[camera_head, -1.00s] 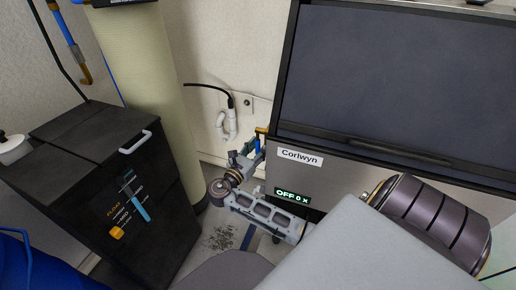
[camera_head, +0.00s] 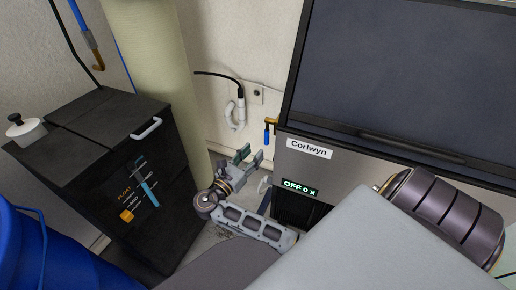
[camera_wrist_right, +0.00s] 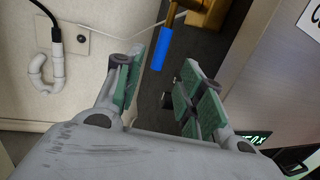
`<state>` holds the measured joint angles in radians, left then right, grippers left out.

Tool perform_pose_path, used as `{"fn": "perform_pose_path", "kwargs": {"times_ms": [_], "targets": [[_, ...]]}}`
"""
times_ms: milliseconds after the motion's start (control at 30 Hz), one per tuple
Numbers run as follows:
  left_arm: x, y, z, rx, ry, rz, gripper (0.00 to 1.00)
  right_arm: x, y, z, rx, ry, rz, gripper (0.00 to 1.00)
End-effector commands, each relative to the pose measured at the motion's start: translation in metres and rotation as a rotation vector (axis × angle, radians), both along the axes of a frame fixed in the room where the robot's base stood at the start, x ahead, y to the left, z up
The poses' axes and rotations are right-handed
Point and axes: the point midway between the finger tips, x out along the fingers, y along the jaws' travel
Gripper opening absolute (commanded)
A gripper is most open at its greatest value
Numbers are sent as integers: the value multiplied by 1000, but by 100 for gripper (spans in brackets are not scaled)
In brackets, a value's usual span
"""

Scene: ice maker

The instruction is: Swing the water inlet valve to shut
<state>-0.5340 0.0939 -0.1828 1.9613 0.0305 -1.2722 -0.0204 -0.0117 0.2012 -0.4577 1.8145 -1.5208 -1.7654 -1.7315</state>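The water inlet valve (camera_head: 270,122) is a small brass fitting at the left side of the Corlwyn ice maker (camera_head: 345,172). Its blue lever (camera_head: 266,135) hangs down from the brass. In the right wrist view the brass body (camera_wrist_right: 206,14) is at the top and the blue lever (camera_wrist_right: 162,48) slants down from it. My right gripper (camera_head: 250,157) is open and empty, below and left of the lever. In the right wrist view its green-padded fingers (camera_wrist_right: 163,88) are spread, with the lever beyond the gap between them, apparently untouched. My left gripper is out of view.
A white drain pipe (camera_head: 236,112) and black hose are on the wall left of the valve. A pale column (camera_head: 150,70) and a black cabinet (camera_head: 110,150) stand further left. A blue bin (camera_head: 40,255) is at lower left.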

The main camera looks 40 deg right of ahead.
Motion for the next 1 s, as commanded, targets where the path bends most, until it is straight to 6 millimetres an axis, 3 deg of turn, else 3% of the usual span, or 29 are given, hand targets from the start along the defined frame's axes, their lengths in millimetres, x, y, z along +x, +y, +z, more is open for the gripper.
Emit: {"fn": "perform_pose_path", "kwargs": {"times_ms": [300, 1000], "targets": [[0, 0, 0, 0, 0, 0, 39, -6, 21, -2, 0, 1, 1, 39], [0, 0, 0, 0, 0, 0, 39, -6, 21, -2, -1, 0, 0, 39]]}}
